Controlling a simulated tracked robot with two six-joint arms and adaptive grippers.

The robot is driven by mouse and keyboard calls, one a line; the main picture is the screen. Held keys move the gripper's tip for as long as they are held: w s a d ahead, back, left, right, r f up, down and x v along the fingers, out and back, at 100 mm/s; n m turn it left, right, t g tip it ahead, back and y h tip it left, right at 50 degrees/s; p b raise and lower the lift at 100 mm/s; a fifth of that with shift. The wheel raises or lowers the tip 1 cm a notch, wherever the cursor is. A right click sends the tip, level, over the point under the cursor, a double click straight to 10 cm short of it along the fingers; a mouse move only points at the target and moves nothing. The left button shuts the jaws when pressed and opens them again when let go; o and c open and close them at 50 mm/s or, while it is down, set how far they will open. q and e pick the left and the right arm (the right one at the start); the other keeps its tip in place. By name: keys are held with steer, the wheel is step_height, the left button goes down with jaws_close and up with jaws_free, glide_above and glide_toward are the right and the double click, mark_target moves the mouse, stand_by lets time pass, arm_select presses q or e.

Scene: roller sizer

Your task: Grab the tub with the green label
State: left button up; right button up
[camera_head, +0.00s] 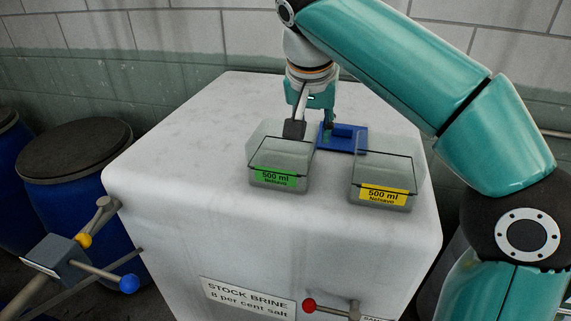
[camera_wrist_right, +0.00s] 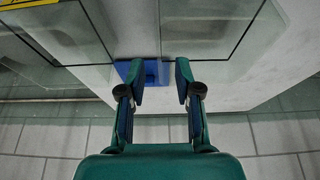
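The tub with the green label (camera_head: 275,178) is a clear, open-topped box on top of the white block, reading "500 ml". Its clear wall also shows in the right wrist view (camera_wrist_right: 215,35). My right gripper (camera_head: 311,130) hangs over its back right part, pointing down. In the right wrist view my right gripper (camera_wrist_right: 160,76) is open, its two fingers apart with nothing gripped. The tub's side edge appears to line up with the gap between them; I cannot tell how deep they reach. My left gripper is out of view.
A similar tub with a yellow label (camera_head: 382,194) stands to the right. The white block's top (camera_head: 190,135) is bare to the left. Blue drums (camera_head: 85,195) and a valve with coloured knobs (camera_head: 72,260) stand at left.

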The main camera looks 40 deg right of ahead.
mark_target(314, 154)
steer(key=shift+d+f, duration=0.25)
steer(key=shift+f, duration=0.35)
steer(key=shift+w+d+f, duration=0.1)
steer(key=shift+w+f, duration=0.25)
steer(key=shift+f, duration=0.4)
steer(key=x, duration=0.4)
steer(key=shift+f+b, duration=0.25)
steer(key=shift+b, duration=0.15)
steer(key=shift+f, duration=0.2)
jaws_close()
